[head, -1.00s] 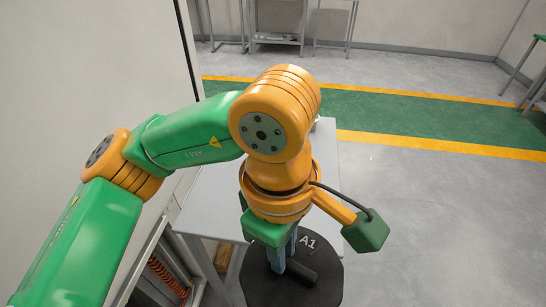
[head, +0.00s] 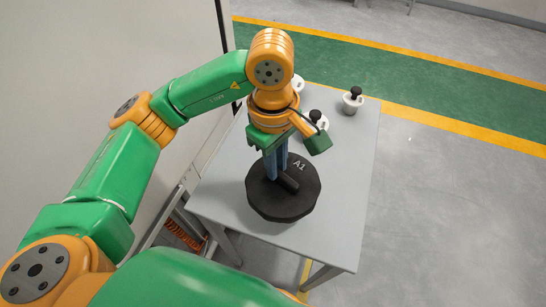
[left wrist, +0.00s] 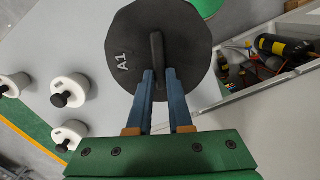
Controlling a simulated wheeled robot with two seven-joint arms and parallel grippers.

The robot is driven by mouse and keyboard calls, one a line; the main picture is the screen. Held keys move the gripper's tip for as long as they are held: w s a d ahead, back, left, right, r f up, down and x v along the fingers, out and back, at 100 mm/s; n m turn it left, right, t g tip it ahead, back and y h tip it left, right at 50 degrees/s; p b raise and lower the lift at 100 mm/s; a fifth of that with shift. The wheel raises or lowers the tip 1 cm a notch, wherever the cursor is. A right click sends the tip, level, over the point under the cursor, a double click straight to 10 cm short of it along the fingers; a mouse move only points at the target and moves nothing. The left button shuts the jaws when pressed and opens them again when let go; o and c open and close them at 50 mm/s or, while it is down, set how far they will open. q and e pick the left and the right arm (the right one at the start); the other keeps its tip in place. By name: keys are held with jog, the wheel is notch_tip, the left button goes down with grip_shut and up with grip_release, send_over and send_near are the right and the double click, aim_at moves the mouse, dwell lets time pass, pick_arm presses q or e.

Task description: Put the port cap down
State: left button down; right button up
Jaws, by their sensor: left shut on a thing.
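The port cap (head: 262,201) is a black, many-sided disc marked "A1" with a bar handle across its top. It also shows in the left wrist view (left wrist: 190,40), face towards the camera. My left gripper (head: 277,172) is shut on the handle, its blue fingers on either side of the bar in the left wrist view (left wrist: 160,75). The cap is over the grey table (head: 335,215), roughly level. I cannot tell whether its underside touches the top. My right gripper is not in view.
White round pieces with black knobs (head: 352,102) stand on the table's far part, one of them (head: 317,119) close to my gripper. Bare tabletop lies right of the cap. An open grey container (left wrist: 235,95) with tools and a black-and-yellow cylinder (left wrist: 284,46) shows in the left wrist view.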

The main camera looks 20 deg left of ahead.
pick_arm(q)
jog(key=w+f, duration=0.1)
jog(key=w+a+f, duration=0.1)
jog(key=f, duration=0.1)
jog(key=w+a+f, duration=0.1)
jog(key=shift+a+f+p, duration=0.25)
jog(key=shift+f+p, duration=0.05)
jog(key=shift+p, duration=0.05)
notch_tip(320, 180, down, 3)
jog(key=shift+r+p, duration=0.2)
jog(key=shift+p, duration=0.75)
jog(key=shift+f, duration=0.4)
jog(key=c, duration=1.2)
grip_release()
jog(key=o, duration=0.4)
jog(key=shift+w, duration=0.1)
jog(key=shift+c, duration=0.2)
jog(key=shift+r, duration=0.1)
